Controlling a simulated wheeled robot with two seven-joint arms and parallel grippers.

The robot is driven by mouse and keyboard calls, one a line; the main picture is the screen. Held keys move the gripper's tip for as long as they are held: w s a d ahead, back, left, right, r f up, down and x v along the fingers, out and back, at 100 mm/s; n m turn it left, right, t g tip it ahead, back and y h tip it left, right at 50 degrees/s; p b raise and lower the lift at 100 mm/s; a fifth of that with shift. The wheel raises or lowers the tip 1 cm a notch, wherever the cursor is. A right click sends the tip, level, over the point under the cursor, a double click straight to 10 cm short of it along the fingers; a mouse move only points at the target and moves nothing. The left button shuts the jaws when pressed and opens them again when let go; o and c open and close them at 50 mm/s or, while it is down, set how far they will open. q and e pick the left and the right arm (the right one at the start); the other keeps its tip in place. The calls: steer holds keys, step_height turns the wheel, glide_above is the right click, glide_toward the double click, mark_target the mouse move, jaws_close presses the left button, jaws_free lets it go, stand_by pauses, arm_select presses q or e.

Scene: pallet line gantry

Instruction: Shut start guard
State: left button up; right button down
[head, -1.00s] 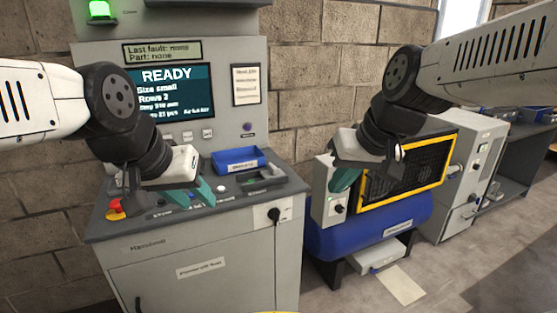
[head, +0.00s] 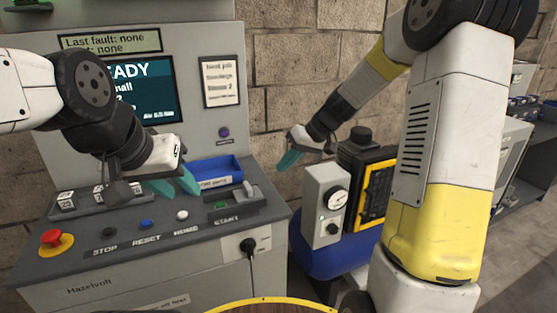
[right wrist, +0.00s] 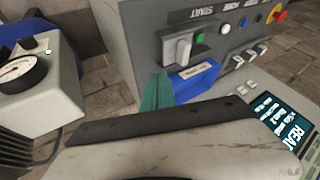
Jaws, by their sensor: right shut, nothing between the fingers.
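The start guard, seen as a light grey raised piece (head: 249,190), is on a dark mount at the right of the sloped console. It stands beside the green start button (head: 222,206), which shows uncovered. The right wrist view shows the guard (right wrist: 180,47) and the green button (right wrist: 200,38) close together. My right gripper (head: 288,161) is shut and empty, right of and above the guard, apart from it. Its teal fingers (right wrist: 157,92) show in the right wrist view. My left gripper (head: 176,186) appears open and empty above the console, left of the guard.
A blue parts tray (head: 215,172) sits behind the start button. A red emergency stop (head: 56,241) and the stop, reset and home buttons line the console front. A gauge box (head: 327,205) and blue tank (head: 306,250) stand to the right.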

mark_target(259, 192)
steer(key=x, duration=0.7)
steer(key=shift+a+f, duration=0.15)
steer(key=shift+f, duration=0.1)
steer(key=shift+s+a+r, duration=0.1)
steer(key=shift+s+a, duration=0.15)
steer(key=shift+a, duration=0.35)
steer(key=shift+s+a+r, duration=0.15)
steer(key=shift+s+a, duration=0.1)
steer(key=shift+a, duration=0.35)
steer(key=shift+s+a, duration=0.15)
steer(key=shift+a, duration=0.4)
steer(key=s+a, duration=0.1)
steer(key=a, duration=0.2)
steer(key=s+a, duration=0.1)
steer(key=a, duration=0.2)
steer(key=s+a, duration=0.1)
steer(key=a, duration=0.2)
